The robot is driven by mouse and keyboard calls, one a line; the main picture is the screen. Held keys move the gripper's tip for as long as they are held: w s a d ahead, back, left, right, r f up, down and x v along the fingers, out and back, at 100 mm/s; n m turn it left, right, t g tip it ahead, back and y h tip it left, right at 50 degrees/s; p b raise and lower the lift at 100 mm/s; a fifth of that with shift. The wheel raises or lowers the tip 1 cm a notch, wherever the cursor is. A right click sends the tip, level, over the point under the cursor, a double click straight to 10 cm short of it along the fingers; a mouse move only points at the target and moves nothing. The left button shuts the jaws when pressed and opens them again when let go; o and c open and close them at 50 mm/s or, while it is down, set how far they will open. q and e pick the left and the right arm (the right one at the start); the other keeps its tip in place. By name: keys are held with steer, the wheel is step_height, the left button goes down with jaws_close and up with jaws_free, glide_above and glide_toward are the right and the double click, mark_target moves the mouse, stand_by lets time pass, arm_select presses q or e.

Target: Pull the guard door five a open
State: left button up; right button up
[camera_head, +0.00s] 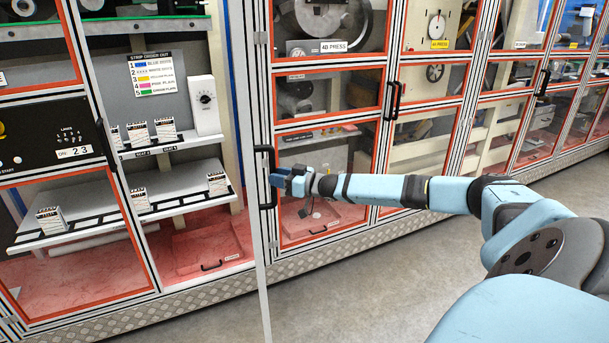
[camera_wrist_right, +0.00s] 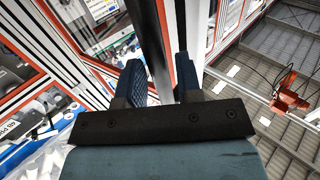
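A door edge (camera_head: 263,258) with a light frame shows nearly edge-on in the head view and stands out in front of the cabinet base. I cannot read a label on it. Its black upright handle (camera_head: 264,160) is at the edge. My right gripper (camera_head: 276,180) is at the handle's lower half, reaching in from the right. The fingertips' contact is partly hidden. My left gripper is out of view.
Left of the door edge is an open bay with shelves (camera_head: 180,142), small cards and a red-floored drawer (camera_head: 207,248). Bare grey floor (camera_head: 370,275) lies in front.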

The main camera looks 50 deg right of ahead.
steer(key=b+v, duration=0.1)
steer(key=v, duration=1)
steer(key=shift+s, duration=0.3)
steer(key=s+a+f+g, duration=0.1)
steer(key=s+a+f, duration=0.3)
steer(key=a+f, duration=0.55)
steer(key=s+a+f+g, duration=0.2)
steer(key=s+a+f, duration=0.1)
steer(key=a+f, duration=0.65)
steer(key=s+a+f+g+h+p, duration=0.1)
steer(key=s+a+f, duration=0.3)
steer(key=s+a, duration=0.4)
steer(key=s+a+f+g+h+p, duration=0.1)
steer(key=s+a+f, duration=0.3)
steer(key=s+a, duration=0.5)
steer(key=a+g, duration=0.1)
steer(key=a, duration=0.7)
steer(key=shift+a+f+m+h, duration=0.2)
steer(key=shift+f+m+h, duration=0.1)
steer(key=shift+f+m, duration=0.1)
